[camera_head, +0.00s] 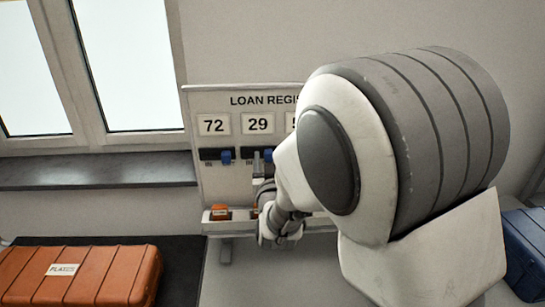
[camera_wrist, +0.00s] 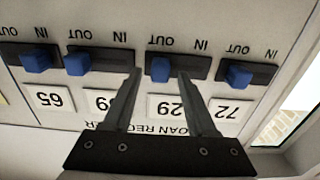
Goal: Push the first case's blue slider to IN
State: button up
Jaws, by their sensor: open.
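The loan register board (camera_head: 240,99) stands upright against the wall, with numbered plates above blue sliders. In the wrist view, upside down, the slider under 72 (camera_wrist: 239,74) is at its OUT end, as is the slider under 29 (camera_wrist: 160,69). A third slider (camera_wrist: 77,63) is also at OUT; the one by 65 (camera_wrist: 38,61) is below IN. My gripper (camera_wrist: 160,73) is open, its fingertips on either side of the 29 slider; contact is unclear. An orange case (camera_head: 105,275) labelled roughly "PLAXUS" lies at lower left. Which number belongs to it does not show.
My arm hides the board's right part in the head view. A ledge (camera_head: 240,226) below the sliders holds a small orange item (camera_head: 220,211). A blue case (camera_head: 526,250) is at the right edge. A window with a dark sill (camera_head: 95,170) is at left.

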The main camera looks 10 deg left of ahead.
jog(key=shift+c, duration=0.3)
grip_shut()
dwell(1.0)
